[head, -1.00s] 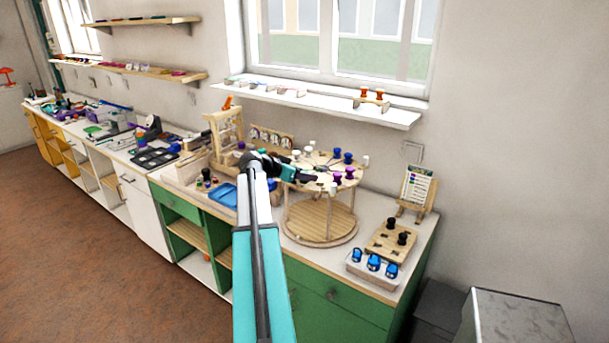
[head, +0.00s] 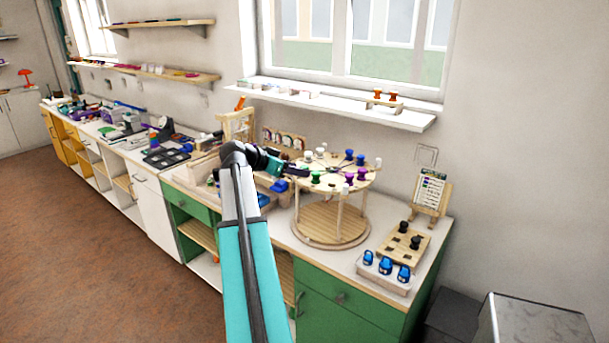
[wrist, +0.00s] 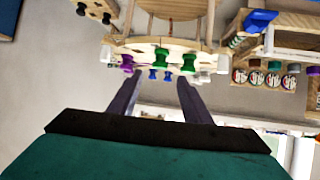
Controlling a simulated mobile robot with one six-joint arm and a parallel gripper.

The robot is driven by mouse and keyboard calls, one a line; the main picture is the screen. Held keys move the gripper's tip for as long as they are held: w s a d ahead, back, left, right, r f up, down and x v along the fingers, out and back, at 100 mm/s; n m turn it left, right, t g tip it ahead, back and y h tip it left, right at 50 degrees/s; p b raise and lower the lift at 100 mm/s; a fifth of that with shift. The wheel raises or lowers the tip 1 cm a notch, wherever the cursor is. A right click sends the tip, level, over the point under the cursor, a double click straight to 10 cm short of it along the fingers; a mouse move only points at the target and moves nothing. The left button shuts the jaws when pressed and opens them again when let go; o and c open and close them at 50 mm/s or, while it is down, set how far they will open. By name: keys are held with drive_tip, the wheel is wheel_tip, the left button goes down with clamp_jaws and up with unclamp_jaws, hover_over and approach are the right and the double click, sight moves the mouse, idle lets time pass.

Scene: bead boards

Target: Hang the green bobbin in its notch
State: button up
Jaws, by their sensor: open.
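Two green bobbins (head: 316,178) (wrist: 188,62) sit at the near left rim of the round wooden board (head: 325,185), which stands on posts. In the wrist view the other green bobbin (wrist: 160,60) is beside the first. I cannot tell which one the task names, or how either sits in a notch. My gripper (head: 306,172) is open and empty at the board's left edge, pointing at it. In the wrist view its dark fingers (wrist: 158,80) are spread, with the green bobbins beyond their tips. The near finger details are small in the head view.
Purple (head: 349,178), blue (head: 349,155) and white bobbins also stand around the board. A peg board with black bobbins (head: 415,242) and a tray with blue pieces (head: 385,266) are at the right. A chart stand (head: 431,190) is behind them. A wooden rack (head: 238,125) stands left.

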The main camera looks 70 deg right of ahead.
drive_tip(key=shift+v, duration=0.8)
drive_tip(key=w+a+f+n+t+y, duration=0.1)
drive_tip(key=w+a+f+n, duration=0.3)
drive_tip(key=a+f, duration=0.55)
drive_tip(key=w+a+f+n+t+y, duration=0.1)
drive_tip(key=w+a+f+n+y, duration=0.15)
drive_tip(key=w+a+f, duration=0.7)
drive_tip(key=w+a+f+n+t+y, duration=0.1)
drive_tip(key=w+a+f+n, duration=0.25)
drive_tip(key=f, duration=1.05)
drive_tip(key=s+a+f+n+y, duration=0.2)
drive_tip(key=s+a+f+n, duration=0.15)
drive_tip(key=a+f, duration=1)
drive_tip(key=s+a+f+n+y, duration=0.25)
drive_tip(key=a+f+n, duration=0.45)
drive_tip(key=a, duration=1.1)
drive_tip(key=s+a+f+n+g+y, duration=0.1)
drive_tip(key=s+a+f, duration=0.4)
drive_tip(key=s+a, duration=0.3)
drive_tip(key=s+a+f+n+g+y, duration=0.1)
drive_tip(key=s+a+f+n+g, duration=0.1)
drive_tip(key=s+a+f, duration=0.3)
drive_tip(key=s+a, duration=0.2)
drive_tip(key=s, duration=0.1)
drive_tip(key=shift+s+a+f, duration=0.3)
drive_tip(key=shift+s+a, duration=0.1)
